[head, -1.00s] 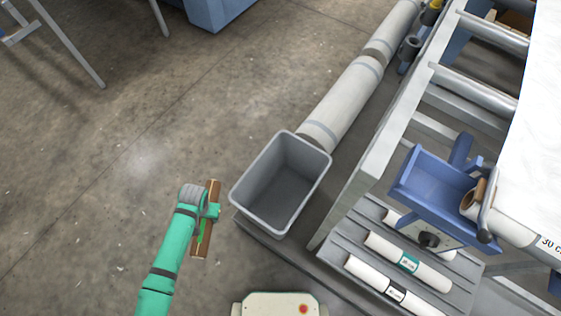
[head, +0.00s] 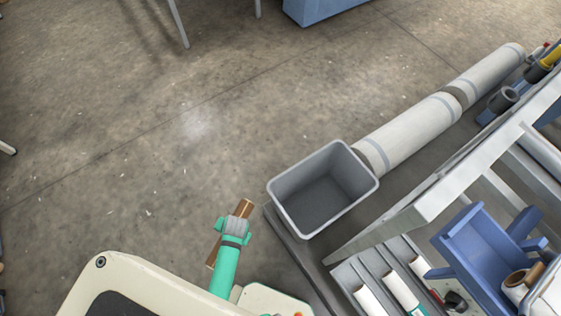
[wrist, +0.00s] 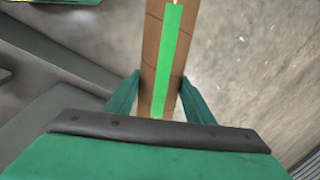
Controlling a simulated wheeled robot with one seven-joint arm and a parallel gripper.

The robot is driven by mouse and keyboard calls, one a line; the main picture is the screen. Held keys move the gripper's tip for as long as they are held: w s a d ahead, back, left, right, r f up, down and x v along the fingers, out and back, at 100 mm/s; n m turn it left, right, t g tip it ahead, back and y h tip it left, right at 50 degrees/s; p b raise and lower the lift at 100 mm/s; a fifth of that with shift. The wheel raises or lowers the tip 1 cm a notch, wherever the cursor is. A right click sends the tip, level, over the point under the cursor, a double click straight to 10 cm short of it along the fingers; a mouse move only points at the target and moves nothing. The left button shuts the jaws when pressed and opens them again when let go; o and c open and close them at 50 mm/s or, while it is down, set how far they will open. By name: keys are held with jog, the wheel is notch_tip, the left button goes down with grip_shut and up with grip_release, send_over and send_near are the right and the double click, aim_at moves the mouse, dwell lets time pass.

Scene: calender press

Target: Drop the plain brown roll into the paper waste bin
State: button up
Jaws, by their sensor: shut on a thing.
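The plain brown roll (head: 243,209) is in my gripper (head: 234,228), left of the bin in the head view. In the wrist view the brown roll (wrist: 153,50) runs upward between my two green fingers (wrist: 152,92), with a bright green strip along it. My gripper is shut on the roll. The grey paper waste bin (head: 275,192) stands on the floor to the right of my gripper, apart from it. The bin's inside looks empty. Part of the roll is hidden behind my gripper in the head view.
Large wrapped rolls (head: 412,135) lie end to end behind the bin. A metal frame (head: 440,200), a blue bracket (head: 480,245) and a rack with white rolls (head: 366,300) stand at the right. The floor left of the bin is clear.

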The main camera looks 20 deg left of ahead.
jog(key=shift+w+a+r, duration=0.1)
jog(key=shift+w+r, duration=0.3)
jog(key=shift+w, duration=0.05)
jog(key=shift+y, duration=0.4)
jog(key=w+a+r, duration=0.1)
jog(key=r, duration=0.1)
jog(key=w+a+r, duration=0.1)
jog(key=w+a, duration=0.1)
jog(key=shift+r, duration=0.4)
jog(key=w+r, duration=0.1)
jog(key=w, duration=0.1)
jog(key=w+d+r, duration=0.1)
jog(key=w, duration=0.1)
jog(key=w+r, duration=0.1)
jog(key=w, duration=0.1)
jog(key=shift+w+d+r, duration=0.1)
jog(key=shift+w+d, duration=0.1)
jog(key=w+d+r+m+t, duration=0.15)
jog(key=w+d+r, duration=0.25)
jog(key=w+d, duration=0.45)
jog(key=w+d+r+m, duration=0.3)
jog(key=w+d, duration=0.3)
jog(key=d, duration=0.6)
jog(key=w+d+r+m+t, duration=0.15)
jog(key=w+d+r, duration=0.25)
jog(key=w+d, duration=0.45)
notch_tip(320, 180, down, 13)
jog(key=s+d, duration=0.1)
jog(key=shift+s+g, duration=0.25)
jog(key=shift+g, duration=0.05)
